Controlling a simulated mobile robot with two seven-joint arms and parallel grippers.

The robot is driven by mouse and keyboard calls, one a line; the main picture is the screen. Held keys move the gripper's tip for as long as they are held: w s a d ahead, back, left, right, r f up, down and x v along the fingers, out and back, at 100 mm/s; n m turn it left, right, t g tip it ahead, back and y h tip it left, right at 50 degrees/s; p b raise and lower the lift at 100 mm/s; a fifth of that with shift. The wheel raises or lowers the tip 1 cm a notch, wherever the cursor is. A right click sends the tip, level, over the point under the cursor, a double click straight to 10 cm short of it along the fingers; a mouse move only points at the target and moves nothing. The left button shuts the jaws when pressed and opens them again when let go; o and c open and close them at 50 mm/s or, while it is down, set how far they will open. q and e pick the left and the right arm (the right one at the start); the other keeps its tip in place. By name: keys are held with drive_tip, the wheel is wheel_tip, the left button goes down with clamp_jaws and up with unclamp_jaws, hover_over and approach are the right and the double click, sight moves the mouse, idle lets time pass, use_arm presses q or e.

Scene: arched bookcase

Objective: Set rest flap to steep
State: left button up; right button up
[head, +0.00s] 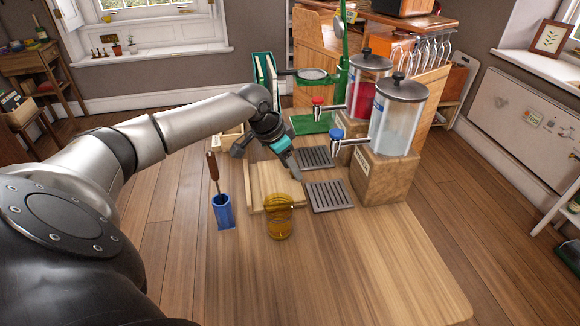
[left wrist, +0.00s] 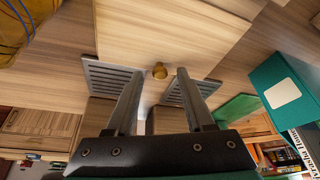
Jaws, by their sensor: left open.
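A pale wooden flap (head: 270,182) lies on the table within a low wooden frame, looking nearly flat; its exact tilt is hard to tell. In the left wrist view the flap (left wrist: 180,30) fills the upper middle, with a small brass knob (left wrist: 160,71) at its edge. My left gripper (head: 296,170) is over the far right side of the flap, fingers pointing down. In the left wrist view my left gripper (left wrist: 159,73) is open, with the knob appearing between its fingertips; contact cannot be told. The knob is not clear in the head view. My right gripper is out of view.
An amber glass (head: 279,217) and a blue holder (head: 224,211) with a wooden-handled tool stand near the flap. Slotted drip trays (head: 328,196) and drink dispensers (head: 397,115) stand to the right. The table's front (head: 340,270) is clear.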

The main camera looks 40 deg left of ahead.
use_arm(q)
clamp_jaws()
idle(0.4)
idle(1.0)
